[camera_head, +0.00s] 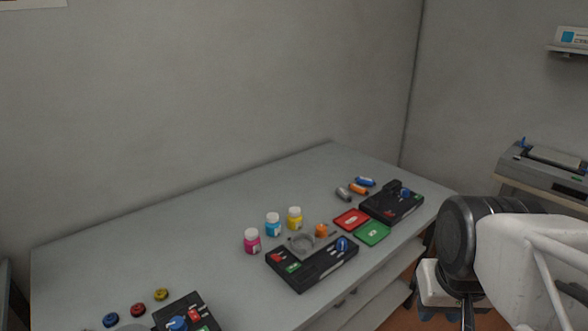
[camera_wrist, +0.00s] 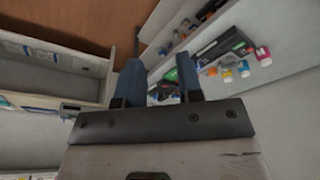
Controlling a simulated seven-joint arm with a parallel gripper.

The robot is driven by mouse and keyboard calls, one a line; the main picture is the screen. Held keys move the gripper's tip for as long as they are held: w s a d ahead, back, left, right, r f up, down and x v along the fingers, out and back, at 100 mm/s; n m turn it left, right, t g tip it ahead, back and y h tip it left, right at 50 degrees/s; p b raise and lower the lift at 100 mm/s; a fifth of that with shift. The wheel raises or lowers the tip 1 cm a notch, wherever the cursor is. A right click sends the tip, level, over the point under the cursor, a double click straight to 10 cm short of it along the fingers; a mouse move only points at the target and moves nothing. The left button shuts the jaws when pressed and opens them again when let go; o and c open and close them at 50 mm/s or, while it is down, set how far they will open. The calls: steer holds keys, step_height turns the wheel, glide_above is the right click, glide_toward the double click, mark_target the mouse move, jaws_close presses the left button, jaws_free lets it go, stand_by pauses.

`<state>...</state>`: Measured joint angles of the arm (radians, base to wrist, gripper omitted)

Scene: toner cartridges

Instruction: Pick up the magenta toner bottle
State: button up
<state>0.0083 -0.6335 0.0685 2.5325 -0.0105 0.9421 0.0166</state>
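The magenta toner bottle (camera_head: 252,241) stands upright on the grey table, with a white cap. It is the leftmost of three bottles, beside a cyan bottle (camera_head: 273,225) and a yellow bottle (camera_head: 295,218). In the wrist view the magenta bottle (camera_wrist: 263,56) is small, near the upper right. My gripper (camera_wrist: 156,80) shows two blue fingers standing apart with nothing held between them. In the head view my arm is at the right, off the table's right side, far from the bottles; its fingers are not clear there.
A black cartridge unit (camera_head: 312,264) lies in front of the bottles, with a grey ring (camera_head: 301,244) and an orange piece (camera_head: 321,230) beside it. Red (camera_head: 351,219) and green (camera_head: 372,233) trays lie to the right.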

steer(key=o, duration=1)
steer(key=shift+c, duration=0.2)
steer(key=shift+w, duration=0.1)
steer(key=w+a+r+n, duration=0.1)
steer(key=w+a+n, duration=0.15)
steer(key=w, duration=0.45)
steer(key=w+a+n, duration=0.2)
steer(key=w+a, duration=0.2)
steer(key=w, duration=0.4)
steer(key=n+g, duration=0.3)
steer(key=n, duration=1)
glide_toward(250, 231)
steer(key=shift+m, duration=0.25)
steer(key=f, duration=0.3)
steer(key=d+f, duration=0.1)
steer(key=f, duration=0.1)
steer(key=shift+s+f, duration=0.1)
steer(key=shift+s, duration=0.2)
steer(key=shift+a+f, duration=0.3)
steer(key=shift+a, duration=0.05)
